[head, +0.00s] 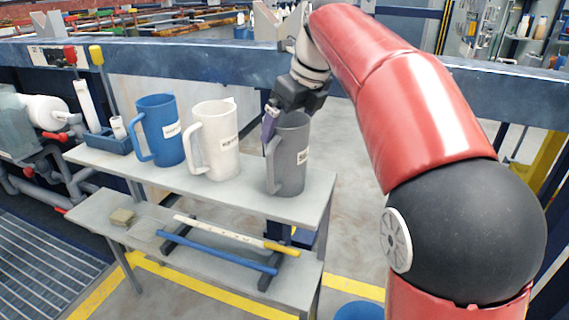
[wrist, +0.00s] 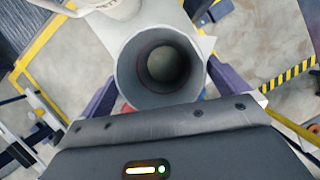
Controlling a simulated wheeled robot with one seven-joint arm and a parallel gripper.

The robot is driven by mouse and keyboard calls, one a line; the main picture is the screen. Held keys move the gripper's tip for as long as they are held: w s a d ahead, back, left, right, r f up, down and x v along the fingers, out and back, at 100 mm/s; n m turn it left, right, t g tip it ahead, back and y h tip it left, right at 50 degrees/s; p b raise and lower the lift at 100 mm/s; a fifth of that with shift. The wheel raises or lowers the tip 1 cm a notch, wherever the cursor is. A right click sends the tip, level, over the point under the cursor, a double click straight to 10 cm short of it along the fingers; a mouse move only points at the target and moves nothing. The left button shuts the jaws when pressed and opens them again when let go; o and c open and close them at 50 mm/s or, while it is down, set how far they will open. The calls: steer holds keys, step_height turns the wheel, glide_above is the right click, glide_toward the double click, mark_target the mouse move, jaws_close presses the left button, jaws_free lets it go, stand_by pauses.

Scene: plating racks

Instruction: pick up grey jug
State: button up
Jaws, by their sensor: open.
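In the wrist view I look down into the open mouth of the grey jug (wrist: 160,65). My gripper (head: 275,122) is at the jug's upper part, coming from behind it in the head view. The wrist view shows my gripper (wrist: 160,95) with one purple finger on each side of the jug, open. Whether the fingers touch the wall is not clear.
A white jug (head: 215,140) and a blue jug (head: 160,130) stand to the left on the same shelf (head: 235,195). A blue rod (head: 215,252) and a white rod with a yellow end (head: 235,234) lie on the lower shelf. A blue beam (head: 200,65) runs behind.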

steer(key=shift+x, duration=1.5)
steer(key=shift+r, duration=0.15)
steer(key=c, duration=1.3)
